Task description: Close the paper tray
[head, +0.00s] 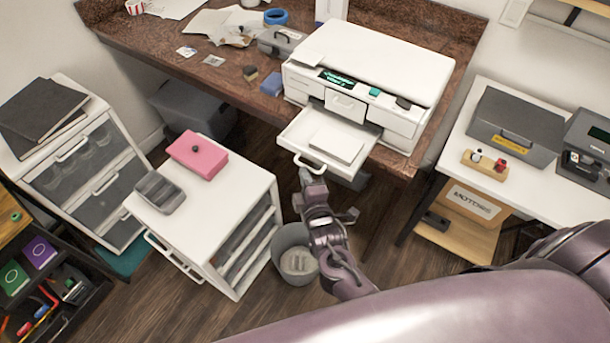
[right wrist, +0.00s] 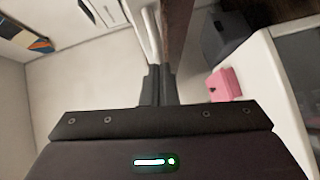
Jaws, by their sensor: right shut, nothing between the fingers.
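The white printer (head: 370,75) stands on the brown desk. Its paper tray (head: 328,140) is pulled out at the front, with a stack of white paper (head: 336,144) in it and a loop handle (head: 310,163) on its front edge. My right gripper (head: 306,178) is shut and empty, just below and in front of the tray handle; whether it touches the handle I cannot tell. In the right wrist view the shut fingers (right wrist: 157,82) point up the picture, with a pale upright bar just beyond them. My left gripper is not in view.
A white drawer cabinet (head: 240,185) with a pink box (head: 197,155) stands left of my right gripper. A grey bin (head: 294,262) is on the floor below. The desk edge (head: 400,163) runs beside the tray. A white side table (head: 550,185) stands at the right.

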